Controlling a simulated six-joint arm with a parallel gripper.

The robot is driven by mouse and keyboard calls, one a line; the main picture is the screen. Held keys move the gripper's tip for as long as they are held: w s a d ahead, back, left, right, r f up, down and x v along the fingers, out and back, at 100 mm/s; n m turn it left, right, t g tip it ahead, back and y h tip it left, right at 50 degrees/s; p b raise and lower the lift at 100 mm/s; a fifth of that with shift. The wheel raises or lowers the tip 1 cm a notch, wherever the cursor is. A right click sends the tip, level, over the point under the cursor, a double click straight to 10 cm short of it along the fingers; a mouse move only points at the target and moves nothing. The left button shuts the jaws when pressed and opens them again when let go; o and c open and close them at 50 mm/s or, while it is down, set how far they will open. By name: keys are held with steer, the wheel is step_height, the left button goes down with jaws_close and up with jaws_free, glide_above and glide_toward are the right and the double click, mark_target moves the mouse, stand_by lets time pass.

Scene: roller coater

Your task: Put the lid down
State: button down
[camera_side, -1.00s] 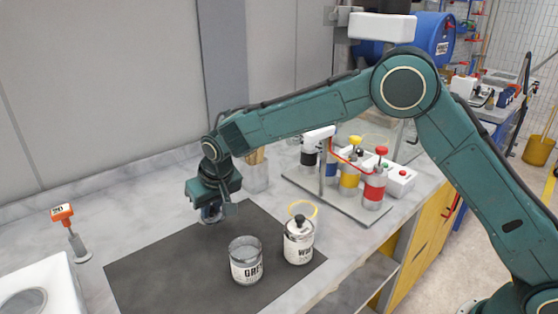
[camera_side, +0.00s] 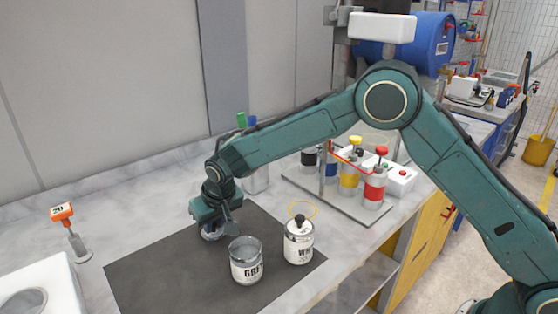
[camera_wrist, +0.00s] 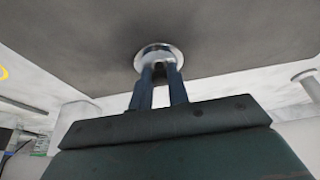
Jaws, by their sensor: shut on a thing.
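My gripper (camera_side: 212,226) points down over the back of the dark mat (camera_side: 150,272), behind the grey can. It is shut on the round metal lid (camera_side: 210,236), which is partly hidden by the gripper in the side view. In the wrist view, the fingers of my gripper (camera_wrist: 160,78) hold the shiny lid (camera_wrist: 167,57) by its middle, against the mat (camera_wrist: 225,30). The lid is at or very close to the mat; I cannot tell whether it touches. The open grey-labelled can (camera_side: 246,262) stands upright on the mat, without a lid.
A white-labelled can (camera_side: 299,243) with a black knob and yellow ring stands right of the grey can. A rack with coloured bottles (camera_side: 350,178) stands farther back. An orange-topped tag stand (camera_side: 70,228) and a white box (camera_side: 45,285) are at left. The mat's left part is clear.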

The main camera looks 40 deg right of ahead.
steer(key=shift+f, duration=0.1)
steer(key=c, duration=1.3)
jaws_free()
steer(key=shift+c, duration=0.2)
steer(key=v, duration=1.2)
